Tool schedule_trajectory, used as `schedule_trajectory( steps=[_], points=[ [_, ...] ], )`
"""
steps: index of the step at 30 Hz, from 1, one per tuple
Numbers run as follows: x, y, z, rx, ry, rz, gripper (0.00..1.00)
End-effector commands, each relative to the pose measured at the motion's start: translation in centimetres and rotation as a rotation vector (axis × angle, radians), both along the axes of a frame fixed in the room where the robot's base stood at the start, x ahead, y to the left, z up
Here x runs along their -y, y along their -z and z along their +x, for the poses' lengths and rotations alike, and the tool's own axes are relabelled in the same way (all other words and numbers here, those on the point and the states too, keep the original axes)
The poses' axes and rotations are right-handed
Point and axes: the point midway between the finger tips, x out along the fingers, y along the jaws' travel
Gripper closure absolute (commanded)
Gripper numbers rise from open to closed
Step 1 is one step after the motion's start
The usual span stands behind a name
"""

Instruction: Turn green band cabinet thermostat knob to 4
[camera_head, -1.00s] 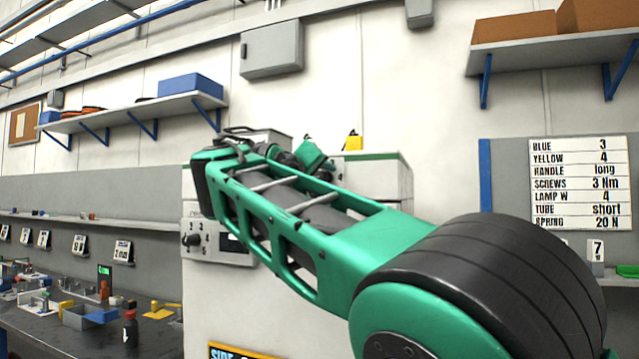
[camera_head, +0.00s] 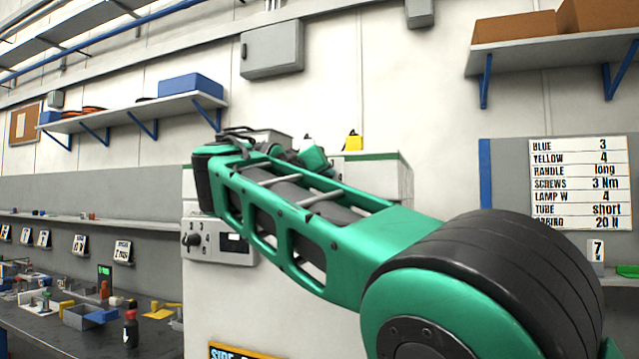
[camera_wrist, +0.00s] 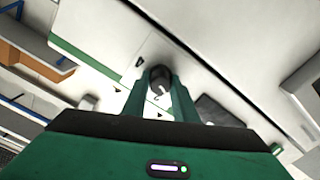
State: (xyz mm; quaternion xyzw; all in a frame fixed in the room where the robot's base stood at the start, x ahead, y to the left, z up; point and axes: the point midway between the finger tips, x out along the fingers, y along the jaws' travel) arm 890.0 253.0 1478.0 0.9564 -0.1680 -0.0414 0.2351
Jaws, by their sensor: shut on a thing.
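The white cabinet (camera_head: 383,182) with a green band (camera_head: 378,156) along its top edge stands behind my arm in the head view. In the wrist view its green band (camera_wrist: 88,68) runs at the upper left. A dark round knob (camera_wrist: 155,76) sits between the two green fingers of my gripper (camera_wrist: 158,84), which is shut on it. Small dark marks surround the knob; I cannot read its setting. My arm hides the gripper and this knob in the head view.
A panel with another dark knob (camera_head: 192,240), numbers and a dark display (camera_head: 235,243) shows below my arm. A sign (camera_head: 578,183) at the right reads BLUE 3, YELLOW 4. A cluttered bench (camera_head: 60,335) lies at the left.

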Motion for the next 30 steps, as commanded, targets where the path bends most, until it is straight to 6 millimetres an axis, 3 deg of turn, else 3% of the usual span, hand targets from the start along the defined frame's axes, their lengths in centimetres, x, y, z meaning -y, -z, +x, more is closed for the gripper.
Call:
schedule_trajectory(
  steps=[30],
  points=[
    [0.22, 0.42, -0.09, 0.321, 0.005, 0.907, 0.97]
  ],
)
